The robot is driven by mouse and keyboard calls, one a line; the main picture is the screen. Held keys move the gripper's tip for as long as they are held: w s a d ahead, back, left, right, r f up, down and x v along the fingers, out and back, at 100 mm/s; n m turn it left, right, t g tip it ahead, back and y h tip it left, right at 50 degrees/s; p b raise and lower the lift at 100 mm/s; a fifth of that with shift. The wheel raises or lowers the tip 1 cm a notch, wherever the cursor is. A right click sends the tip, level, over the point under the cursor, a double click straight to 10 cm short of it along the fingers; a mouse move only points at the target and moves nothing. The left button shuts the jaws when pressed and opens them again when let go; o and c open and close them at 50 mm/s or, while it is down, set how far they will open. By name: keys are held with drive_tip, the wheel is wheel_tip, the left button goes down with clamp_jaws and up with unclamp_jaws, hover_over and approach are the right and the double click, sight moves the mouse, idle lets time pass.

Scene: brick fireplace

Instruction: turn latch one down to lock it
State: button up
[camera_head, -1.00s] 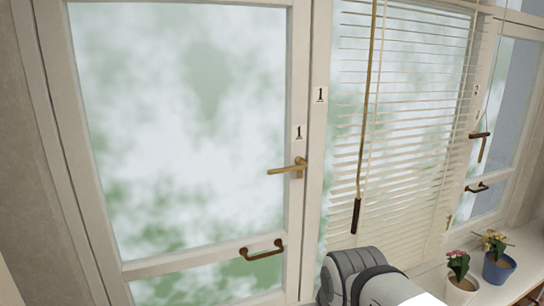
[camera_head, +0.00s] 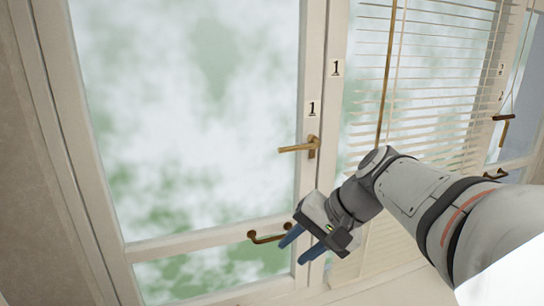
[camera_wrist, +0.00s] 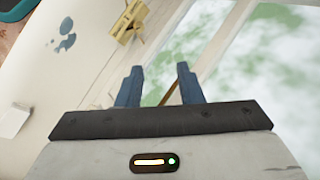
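Latch one is a brass lever handle (camera_head: 297,148) on the right frame of the left window, just below a "1" label (camera_head: 312,108). Its lever lies about level and points left. My gripper (camera_head: 292,253) is below the latch and apart from it, near the lower rail. Its two blue fingers point down and left and are spread with nothing held. They also show spread in the wrist view (camera_wrist: 159,72). A thin brown bar shows behind the gap there; I cannot tell what it is.
A brown pull handle (camera_head: 268,238) sits on the lower rail, close to my fingers. White blinds (camera_head: 440,90) with a hanging wand (camera_head: 387,70) cover the middle window. Another latch (camera_head: 504,124) is at the far right. Room left of latch one is clear.

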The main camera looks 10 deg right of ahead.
drive_tip(key=w+d+r+m+t+y+b, duration=0.1)
drive_tip(key=w+d+r+m+t+y, duration=0.2)
drive_tip(key=w+r, duration=0.35)
drive_tip(key=t+y+b, duration=0.1)
drive_tip(key=t+y, duration=0.2)
drive_tip(key=y, duration=0.1)
approach(301, 148)
drive_tip(key=x, duration=0.4)
drive_tip(key=p+x, duration=0.1)
drive_tip(key=x, duration=0.6)
clamp_jaws()
